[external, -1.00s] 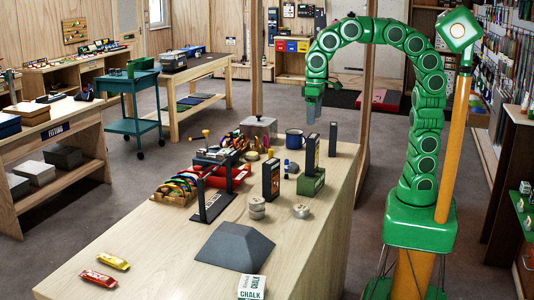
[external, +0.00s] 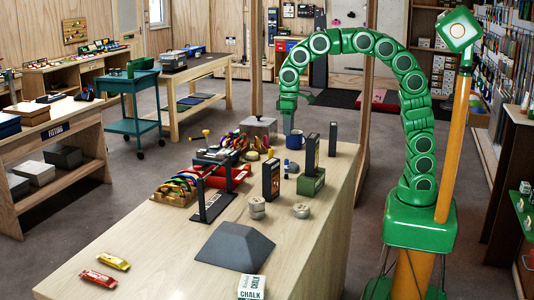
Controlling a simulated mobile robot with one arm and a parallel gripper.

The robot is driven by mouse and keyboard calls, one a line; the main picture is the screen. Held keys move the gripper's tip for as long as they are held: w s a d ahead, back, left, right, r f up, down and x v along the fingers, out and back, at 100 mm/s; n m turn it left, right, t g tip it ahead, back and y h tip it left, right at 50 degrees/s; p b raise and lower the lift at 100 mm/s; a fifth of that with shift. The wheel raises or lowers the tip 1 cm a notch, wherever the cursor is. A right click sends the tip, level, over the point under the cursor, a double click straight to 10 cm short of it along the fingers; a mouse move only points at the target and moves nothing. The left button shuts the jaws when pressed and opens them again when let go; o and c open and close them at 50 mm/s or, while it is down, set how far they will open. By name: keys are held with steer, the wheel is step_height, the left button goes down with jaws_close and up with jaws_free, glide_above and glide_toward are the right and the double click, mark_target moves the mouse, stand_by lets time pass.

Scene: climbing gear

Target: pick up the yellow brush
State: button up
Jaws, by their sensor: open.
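A small yellow-ended item (external: 205,132) lies at the far left edge of the wooden table, behind the coloured slings. It may be the yellow brush, but it is too small to be sure. My gripper (external: 288,128) hangs from the green arm, fingers pointing down, above the far part of the table. It is open, with nothing visible between its fingers. It is well to the right of the yellow-ended item, close in the picture to the blue mug (external: 294,141) and the grey-lidded container (external: 260,126).
A grey wedge (external: 235,246) and a chalk box (external: 251,287) are nearer. The front left is mostly clear.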

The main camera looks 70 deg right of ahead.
steer(key=shift+n, duration=0.6)
steer(key=w+d+f, duration=0.1)
steer(key=w+f, duration=0.3)
steer(key=w, duration=0.1)
steer(key=w+d+f, duration=0.1)
steer(key=w+f, duration=0.1)
steer(key=f, duration=0.1)
steer(key=shift+w+d, duration=0.35)
steer(key=shift+w, duration=0.05)
steer(key=shift+w+a+f, duration=0.1)
steer(key=shift+f, duration=3.8)
jaws_close()
